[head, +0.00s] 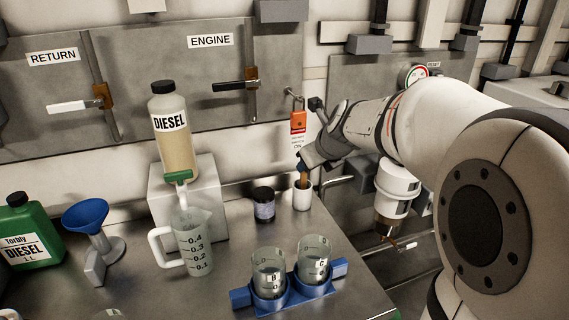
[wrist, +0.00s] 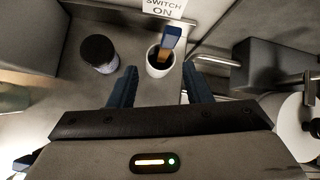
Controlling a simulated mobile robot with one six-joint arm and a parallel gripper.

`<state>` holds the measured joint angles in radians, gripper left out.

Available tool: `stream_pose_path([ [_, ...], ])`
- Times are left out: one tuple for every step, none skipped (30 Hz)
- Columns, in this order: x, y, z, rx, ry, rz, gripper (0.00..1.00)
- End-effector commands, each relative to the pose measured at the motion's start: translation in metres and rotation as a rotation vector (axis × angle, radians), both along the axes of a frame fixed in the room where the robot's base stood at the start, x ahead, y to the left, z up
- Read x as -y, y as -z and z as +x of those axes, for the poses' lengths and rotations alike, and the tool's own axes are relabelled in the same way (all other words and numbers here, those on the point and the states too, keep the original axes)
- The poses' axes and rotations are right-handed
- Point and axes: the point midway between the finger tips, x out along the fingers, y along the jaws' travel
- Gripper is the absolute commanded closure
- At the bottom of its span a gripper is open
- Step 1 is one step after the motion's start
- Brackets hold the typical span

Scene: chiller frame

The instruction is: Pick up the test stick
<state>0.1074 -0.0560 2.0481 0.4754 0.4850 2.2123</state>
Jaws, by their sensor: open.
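The test stick stands in a small white cup (head: 302,198), leaning a little. In the wrist view the stick (wrist: 170,40) has a blue upper end and an orange-brown lower part inside the cup (wrist: 155,67). In the head view only a brown piece of the stick (head: 304,179) shows below my gripper (head: 304,166), which hides its top. In the wrist view my gripper (wrist: 160,86) is open, its two dark blue fingers spread wide. The cup and stick appear ahead of the gap between them.
A dark-lidded jar (head: 263,203) stands left of the cup. Two beakers in a blue holder (head: 288,294) stand in front. A measuring jug (head: 192,243) and a diesel bottle (head: 172,130) are further left. An orange tag (head: 298,124) hangs behind the cup.

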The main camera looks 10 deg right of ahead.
Motion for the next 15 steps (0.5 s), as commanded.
stream_pose_path([
  [0.002, 0.005, 0.008, 0.003, 0.062, 0.052, 0.55],
  [0.003, 0.006, 0.012, 0.005, 0.096, 0.082, 0.55],
  [0.004, 0.006, 0.016, 0.007, 0.134, 0.114, 0.55],
  [0.005, 0.005, 0.019, 0.009, 0.156, 0.135, 0.55],
  [0.006, 0.005, 0.021, 0.009, 0.175, 0.152, 0.55],
  [0.006, 0.006, 0.023, 0.010, 0.192, 0.168, 0.55],
  [0.006, 0.007, 0.025, 0.010, 0.202, 0.178, 0.55],
  [0.006, 0.009, 0.027, 0.010, 0.208, 0.183, 0.55],
  [0.006, 0.012, 0.030, 0.009, 0.213, 0.187, 0.55],
  [0.005, 0.015, 0.032, 0.009, 0.213, 0.188, 0.55],
  [0.005, 0.017, 0.034, 0.009, 0.213, 0.188, 0.55],
  [0.004, 0.020, 0.037, 0.009, 0.212, 0.187, 0.55],
  [0.003, 0.023, 0.039, 0.009, 0.212, 0.187, 0.55],
  [0.003, 0.025, 0.041, 0.009, 0.212, 0.187, 0.55],
  [0.002, 0.027, 0.042, 0.010, 0.212, 0.186, 0.55],
])
